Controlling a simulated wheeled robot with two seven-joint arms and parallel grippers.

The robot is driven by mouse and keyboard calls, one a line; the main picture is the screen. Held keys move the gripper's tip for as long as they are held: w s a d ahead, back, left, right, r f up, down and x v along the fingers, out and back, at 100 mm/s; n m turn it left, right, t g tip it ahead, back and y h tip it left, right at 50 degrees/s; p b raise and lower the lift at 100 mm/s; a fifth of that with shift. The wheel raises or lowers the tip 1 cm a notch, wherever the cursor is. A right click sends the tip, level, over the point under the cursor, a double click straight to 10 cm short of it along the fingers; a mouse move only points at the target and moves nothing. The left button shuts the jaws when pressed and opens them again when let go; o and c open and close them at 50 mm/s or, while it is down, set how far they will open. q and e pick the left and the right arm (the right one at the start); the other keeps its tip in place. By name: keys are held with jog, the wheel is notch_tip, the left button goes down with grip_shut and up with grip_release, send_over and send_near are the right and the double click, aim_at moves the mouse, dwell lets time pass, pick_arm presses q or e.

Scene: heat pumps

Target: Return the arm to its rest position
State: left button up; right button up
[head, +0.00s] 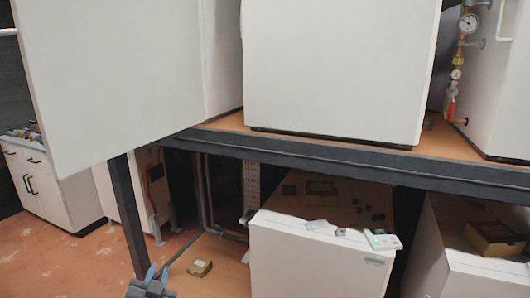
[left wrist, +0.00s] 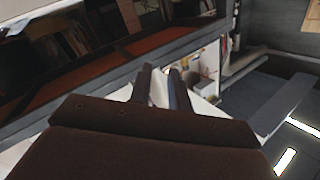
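My left gripper (head: 158,272) shows at the bottom edge of the head view, low and left of centre, with its two fingers pointing up. In the left wrist view the two dark fingers (left wrist: 160,84) stand apart with a gap between them, and I see nothing held in the gap. Most of my left arm is hidden below the head view's frame. My right gripper is in neither view.
A dark steel rack beam (head: 300,152) carries large white units (head: 335,65). Below, a white cabinet (head: 310,258) has a small device (head: 383,240) on top. A small box (head: 199,268) lies left of it. Open floor (head: 60,255) lies at the left.

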pick_arm(q)
jog(key=s+d+f+n+g, duration=0.1)
jog(key=s+f+g, duration=0.25)
jog(key=f, duration=0.35)
jog(key=s+d+f+n+g, duration=0.15)
jog(key=s+f, duration=0.25)
jog(key=f, duration=0.4)
jog(key=s+d+f+g+h, duration=0.1)
jog(key=s+d+f+g, duration=0.2)
jog(key=s+f, duration=0.2)
jog(key=s+d+f+g+h, duration=0.1)
jog(key=s+d+f+g, duration=0.3)
jog(key=s, duration=0.7)
jog(key=s+d+f+g+h, duration=0.2)
jog(key=s+d+f+g, duration=0.1)
jog(key=s+f, duration=0.2)
jog(key=s, duration=0.2)
jog(key=shift+s+d+f, duration=0.3)
jog(key=shift+s+f, duration=0.05)
jog(key=shift+s, duration=0.05)
jog(key=shift+m, duration=0.25)
